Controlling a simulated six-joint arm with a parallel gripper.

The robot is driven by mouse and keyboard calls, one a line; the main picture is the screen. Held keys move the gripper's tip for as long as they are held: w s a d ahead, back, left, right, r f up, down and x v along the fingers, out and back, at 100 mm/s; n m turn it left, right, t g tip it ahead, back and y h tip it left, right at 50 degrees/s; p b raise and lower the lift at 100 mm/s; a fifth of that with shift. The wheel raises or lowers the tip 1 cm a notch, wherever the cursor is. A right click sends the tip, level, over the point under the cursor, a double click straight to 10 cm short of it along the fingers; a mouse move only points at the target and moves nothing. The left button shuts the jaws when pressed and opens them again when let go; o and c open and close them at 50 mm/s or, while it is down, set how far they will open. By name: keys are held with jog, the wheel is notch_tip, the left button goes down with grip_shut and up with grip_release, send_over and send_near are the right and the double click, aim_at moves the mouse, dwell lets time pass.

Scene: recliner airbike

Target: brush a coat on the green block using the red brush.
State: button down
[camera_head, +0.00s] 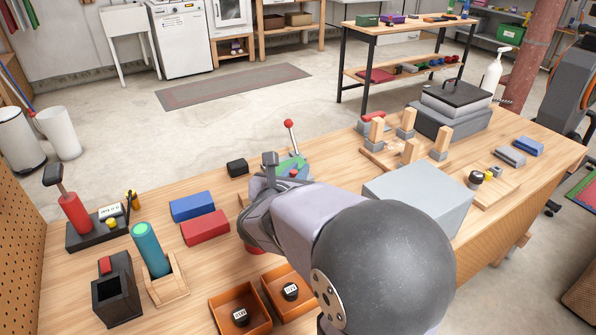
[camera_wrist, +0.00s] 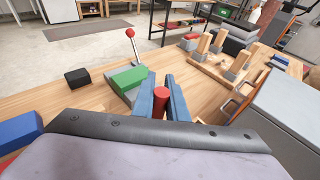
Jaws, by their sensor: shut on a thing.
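The green block (camera_wrist: 129,78) lies on a grey base in the wrist view. In the head view the green block (camera_head: 291,164) is partly hidden behind my arm. My gripper (camera_wrist: 161,92) has its blue fingers shut on the red brush (camera_wrist: 160,105), of which only the round red handle shows between them. The brush is just right of the green block in the wrist view. Its bristles are hidden, and I cannot tell whether they touch the block.
A red-knobbed lever (camera_wrist: 130,33) rises behind the block. A black block (camera_wrist: 77,77) sits left of it. A large grey box (camera_head: 420,195) and wooden posts (camera_head: 408,122) stand to the right. Blue (camera_head: 192,206) and red (camera_head: 205,228) blocks lie left. Open trays (camera_head: 216,301) are in front.

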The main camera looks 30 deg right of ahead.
jog(key=shift+f+b, duration=0.45)
dwell(0.9)
notch_tip(320, 180, up, 7)
jog(key=p, duration=0.4)
jog(key=shift+p, duration=0.35)
dwell(0.3)
dwell(0.4)
notch_tip(320, 180, up, 16)
jog(key=p, duration=1.5)
jog(key=shift+p, duration=0.3)
jog(key=shift+w+f, duration=0.15)
jog(key=shift+f, duration=0.05)
